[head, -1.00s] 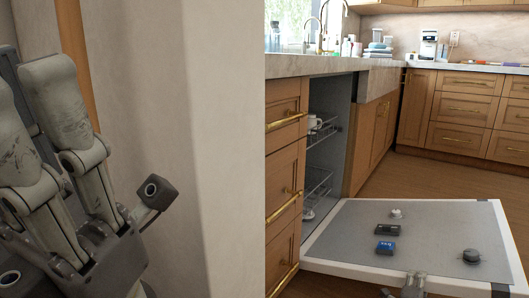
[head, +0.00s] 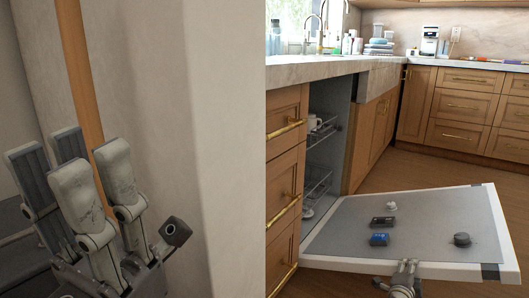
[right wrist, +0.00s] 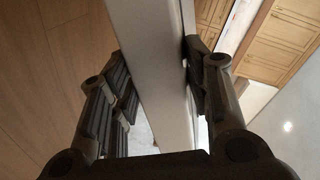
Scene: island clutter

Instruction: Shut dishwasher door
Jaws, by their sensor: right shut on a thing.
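The dishwasher door (head: 345,235) hangs open at the lower right of the head view, its far right corner raised a little. My right gripper (head: 408,266) is at the door's near edge. In the right wrist view the white door edge (right wrist: 165,85) runs between the fingers of my right gripper (right wrist: 158,65), which is shut on it. The dishwasher (head: 318,165) shows its racks inside. My left gripper (head: 70,165) is at the left by a pale wall, open and empty, away from the door.
On the door's inner face lie a dark block (head: 383,221), a blue block (head: 379,240), a dark round thing (head: 462,240) and a small white thing (head: 392,206). A white cup (head: 313,122) is in the upper rack. Drawers (head: 287,165) flank the opening; wooden floor lies beyond.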

